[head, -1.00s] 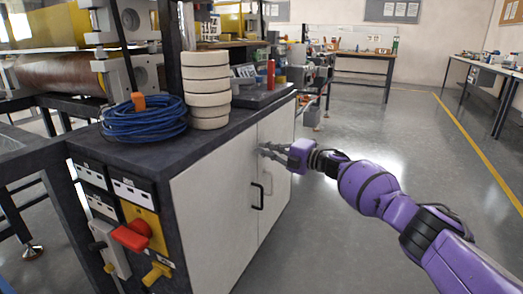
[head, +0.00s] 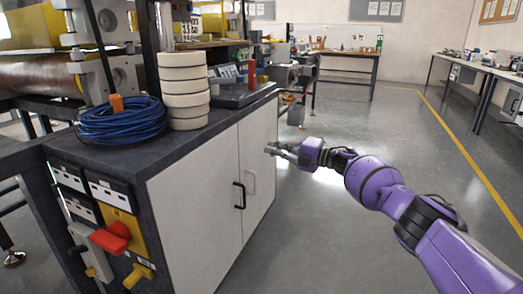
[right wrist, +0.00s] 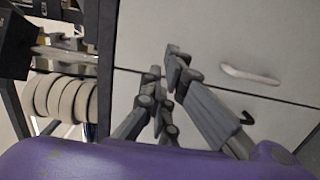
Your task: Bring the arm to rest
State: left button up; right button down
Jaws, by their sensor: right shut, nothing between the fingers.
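My right arm is purple and reaches in from the lower right in the head view. Its grey gripper (head: 272,150) is shut and empty, in front of the white cabinet doors (head: 200,200) near their far edge. In the right wrist view the gripper fingers (right wrist: 165,75) lie close together with the pale cabinet door (right wrist: 220,35) behind them. Whether the fingertips touch the door cannot be told. My left gripper is not in view.
On the dark cabinet top stand a coiled blue cable (head: 122,122) and a stack of cream rolls (head: 184,90). A red switch handle (head: 112,236) and black door handle (head: 239,195) stick out. Open grey floor (head: 350,125) lies right of the cabinet.

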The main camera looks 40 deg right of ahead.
jog(key=d, duration=0.2)
jog(key=s+d+b, duration=0.1)
jog(key=d, duration=0.1)
